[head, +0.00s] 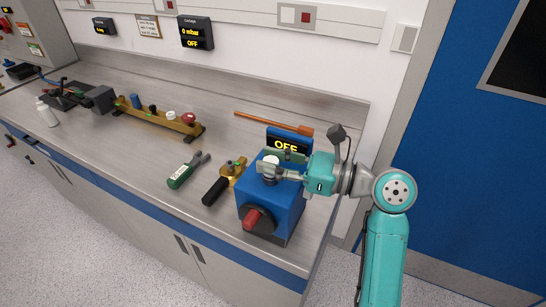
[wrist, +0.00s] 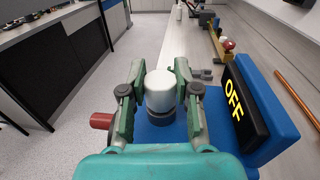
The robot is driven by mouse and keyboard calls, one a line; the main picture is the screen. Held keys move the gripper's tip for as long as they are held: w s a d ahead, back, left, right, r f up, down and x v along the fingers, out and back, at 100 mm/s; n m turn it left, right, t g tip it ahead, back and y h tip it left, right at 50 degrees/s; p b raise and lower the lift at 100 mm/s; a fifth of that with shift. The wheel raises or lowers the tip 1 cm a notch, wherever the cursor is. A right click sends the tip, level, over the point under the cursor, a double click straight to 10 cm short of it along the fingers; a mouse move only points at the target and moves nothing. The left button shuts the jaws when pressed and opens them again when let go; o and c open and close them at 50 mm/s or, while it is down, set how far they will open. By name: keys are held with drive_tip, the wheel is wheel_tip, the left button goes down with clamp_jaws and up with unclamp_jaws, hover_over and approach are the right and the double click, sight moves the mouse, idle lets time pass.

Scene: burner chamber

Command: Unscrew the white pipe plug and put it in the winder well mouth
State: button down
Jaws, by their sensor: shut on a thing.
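A white cylindrical plug (wrist: 160,90) stands upright between the fingers of my gripper (wrist: 158,96) in the wrist view. My gripper is shut on its sides. A dark grey ring shows around or just under its lower end, above the top of the blue winder box (wrist: 152,133). In the head view the plug's white top (head: 271,159) shows at my gripper (head: 280,163), over the blue box (head: 290,210). The fingers and the plug hide the well mouth, so I cannot tell how deep the plug sits.
The winder has a red-ended handle (head: 252,218) and an OFF display (head: 285,146). A black-handled brass tool (head: 216,190) and a green screwdriver (head: 183,174) lie left. A brass rail (head: 158,119) with several coloured caps stands farther back. An orange rod (head: 272,124) lies behind.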

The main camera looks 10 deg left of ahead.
drive_tip(key=shift+f, duration=0.15)
drive_tip(key=c, duration=0.8)
unclamp_jaws()
drive_tip(key=shift+o, duration=0.2)
drive_tip(key=shift+d, duration=0.1)
